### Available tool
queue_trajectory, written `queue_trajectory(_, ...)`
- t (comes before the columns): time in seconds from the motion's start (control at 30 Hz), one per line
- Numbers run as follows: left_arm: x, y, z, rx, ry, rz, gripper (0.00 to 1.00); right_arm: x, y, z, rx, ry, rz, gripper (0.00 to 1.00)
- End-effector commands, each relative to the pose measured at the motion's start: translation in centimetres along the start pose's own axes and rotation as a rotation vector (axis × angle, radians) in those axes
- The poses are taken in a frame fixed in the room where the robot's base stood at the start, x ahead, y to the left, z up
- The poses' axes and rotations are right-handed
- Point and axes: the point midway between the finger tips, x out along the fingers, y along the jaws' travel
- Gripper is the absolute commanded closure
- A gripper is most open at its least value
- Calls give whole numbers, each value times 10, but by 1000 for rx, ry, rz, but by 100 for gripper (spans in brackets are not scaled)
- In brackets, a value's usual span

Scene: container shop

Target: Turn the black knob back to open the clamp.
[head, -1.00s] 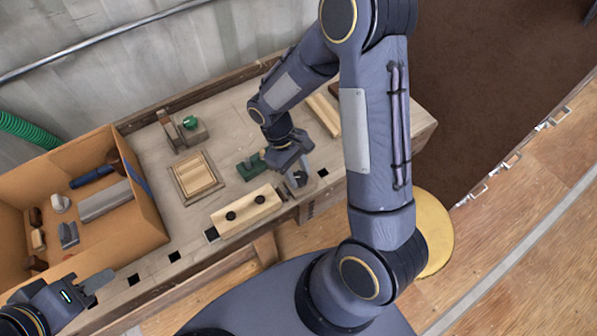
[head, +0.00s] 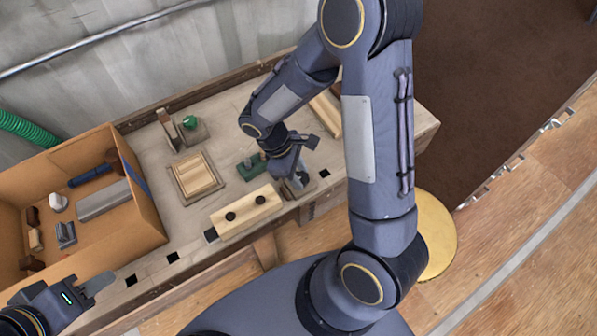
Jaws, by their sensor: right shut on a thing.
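The black knob (head: 300,180) is at the front edge of the workbench, right of a pale wooden board with two black round pieces. My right gripper (head: 297,178) points down at it and is shut on it; the fingers and wrist hide part of the knob and most of the clamp below it. How far the clamp stands open cannot be made out. My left gripper (head: 98,284) is at the lower left, in front of the bench and far from the knob; its finger gap cannot be made out.
The pale board (head: 243,220) lies along the bench front. Behind it are a green tool (head: 247,170), a framed wooden panel (head: 195,178) and a plane with a green knob (head: 190,122). An open cardboard box (head: 150,215) with several tools stands at the left.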

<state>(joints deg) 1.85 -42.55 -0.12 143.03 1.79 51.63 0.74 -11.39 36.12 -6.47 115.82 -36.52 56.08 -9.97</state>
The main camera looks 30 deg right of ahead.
Motion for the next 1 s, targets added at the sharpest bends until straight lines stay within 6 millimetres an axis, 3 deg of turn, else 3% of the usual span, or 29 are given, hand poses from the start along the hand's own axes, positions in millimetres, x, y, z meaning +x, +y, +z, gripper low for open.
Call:
queue_trajectory(0.23, 0, 0, 0, 0, 0, 0, 64, 0, 0, 0, 1, 1, 0, 86)
queue_trajectory(0.27, 0, 0, 0, 0, 0, 0, 64, 0, 0, 0, 1, 0, 0, 62)
queue_trajectory(0.43, 0, 0, 0, 0, 0, 0, 64, 0, 0, 0, 1, 0, 0, 41)
queue_trajectory(0.77, 0, 0, 0, 0, 0, 0, 64, -5, 0, 0, 2, 2, 1, 41)
queue_trajectory(1.0, 0, 0, 0, 0, 0, 0, 64, -42, 1, -1, 2, 6, 3, 41)
